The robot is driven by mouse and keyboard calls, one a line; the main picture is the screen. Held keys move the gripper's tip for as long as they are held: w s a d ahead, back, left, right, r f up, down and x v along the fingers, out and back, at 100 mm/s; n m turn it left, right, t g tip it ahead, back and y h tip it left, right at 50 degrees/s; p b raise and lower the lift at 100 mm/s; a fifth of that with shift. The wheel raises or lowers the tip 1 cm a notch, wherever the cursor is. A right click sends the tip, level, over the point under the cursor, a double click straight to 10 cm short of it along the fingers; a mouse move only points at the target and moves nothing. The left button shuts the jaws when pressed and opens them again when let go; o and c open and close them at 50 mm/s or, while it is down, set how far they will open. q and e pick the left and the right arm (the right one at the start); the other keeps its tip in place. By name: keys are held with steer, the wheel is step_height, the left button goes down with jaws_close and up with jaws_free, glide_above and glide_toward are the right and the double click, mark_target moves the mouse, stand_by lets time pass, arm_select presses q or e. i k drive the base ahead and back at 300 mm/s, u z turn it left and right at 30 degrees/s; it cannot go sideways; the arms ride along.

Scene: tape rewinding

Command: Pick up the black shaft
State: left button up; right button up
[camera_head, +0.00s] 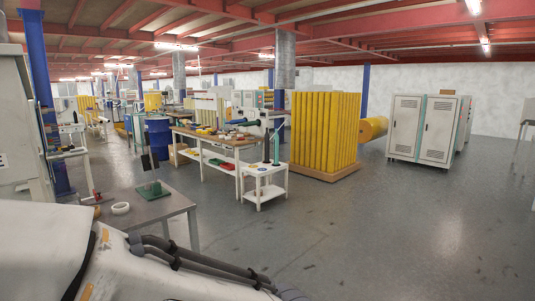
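No black shaft can be told with certainty at this size. A thin dark upright shaft (267,148) stands beside a green upright post (276,150) on a small white side table (264,171). A dark horizontal bar (243,123) sticks out to the left from a white machine (272,115) behind that table. Neither of my grippers is in view. A white arm link of mine with dark cables fills the lower left and hides what is under it.
A grey table (170,208) at left bears a green block (152,190) and a white ring (121,208). A workbench (215,141) holds small parts. Yellow panels (325,130) stand on a wooden pallet. White cabinets (421,130) stand at right. The floor at centre right is clear.

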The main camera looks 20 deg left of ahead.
mark_target(266, 136)
steer(key=u, duration=0.15)
steer(key=i, duration=3.2)
steer(key=u, duration=0.55)
steer(key=i, duration=2.65)
steer(key=u, duration=0.35)
steer(key=i, duration=2.05)
steer(key=u, duration=0.1)
